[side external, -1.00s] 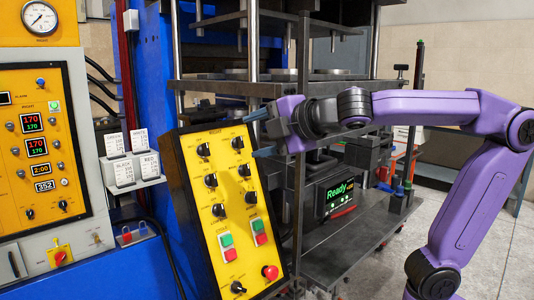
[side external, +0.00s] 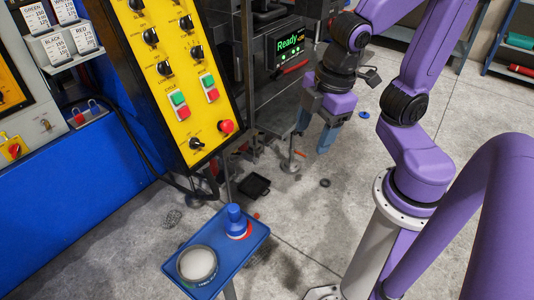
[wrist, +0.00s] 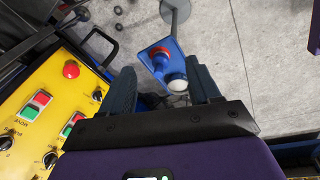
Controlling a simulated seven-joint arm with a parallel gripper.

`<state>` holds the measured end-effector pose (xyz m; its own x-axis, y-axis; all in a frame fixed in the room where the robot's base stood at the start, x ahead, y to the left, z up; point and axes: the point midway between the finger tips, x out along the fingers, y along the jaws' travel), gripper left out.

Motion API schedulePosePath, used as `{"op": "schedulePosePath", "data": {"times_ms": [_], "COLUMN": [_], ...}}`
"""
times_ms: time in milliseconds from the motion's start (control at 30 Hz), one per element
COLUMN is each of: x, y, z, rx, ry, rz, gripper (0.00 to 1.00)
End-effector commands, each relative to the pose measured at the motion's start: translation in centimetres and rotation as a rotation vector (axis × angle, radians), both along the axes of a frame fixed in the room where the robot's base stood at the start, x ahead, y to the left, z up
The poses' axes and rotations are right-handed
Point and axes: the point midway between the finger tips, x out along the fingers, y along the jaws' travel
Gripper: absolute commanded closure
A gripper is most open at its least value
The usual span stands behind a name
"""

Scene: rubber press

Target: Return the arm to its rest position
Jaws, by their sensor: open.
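My purple arm is folded back at the right in the side external view. My gripper (side external: 314,132) hangs pointing down at the centre right, with its two blue-grey fingers apart and nothing between them. In the wrist view my gripper (wrist: 165,90) also shows its fingers spread. Beyond them, far below, is a small blue tray table. The gripper is apart from the press and from the yellow control panel (side external: 165,65).
The blue tray (side external: 232,262) carries a blue bottle (side external: 236,222) and a round white-topped container (side external: 196,264). A small black tray (side external: 254,186) and several rings lie on the concrete floor. The press display (side external: 290,45) reads Ready. Shelves stand at the far right.

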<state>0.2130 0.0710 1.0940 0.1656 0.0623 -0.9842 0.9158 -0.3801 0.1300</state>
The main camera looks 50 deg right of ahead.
Motion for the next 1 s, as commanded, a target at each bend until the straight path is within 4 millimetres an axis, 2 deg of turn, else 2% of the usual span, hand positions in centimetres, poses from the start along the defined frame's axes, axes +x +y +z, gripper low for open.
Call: {"op": "schedulePosePath", "data": {"times_ms": [33, 100, 233, 1000], "x": [-1.6, -3.2, -4.8, -5.0], "y": [-0.6, -1.2, -1.7, -1.8], "z": [-0.8, -1.5, -2.1, -2.2], "rx": [-0.009, -0.018, -0.027, -0.029], "ry": [0.050, 0.102, 0.153, 0.157], "rz": [-0.025, -0.053, -0.083, -0.085], "gripper": [0.38, 0.38, 0.38, 0.38]}}
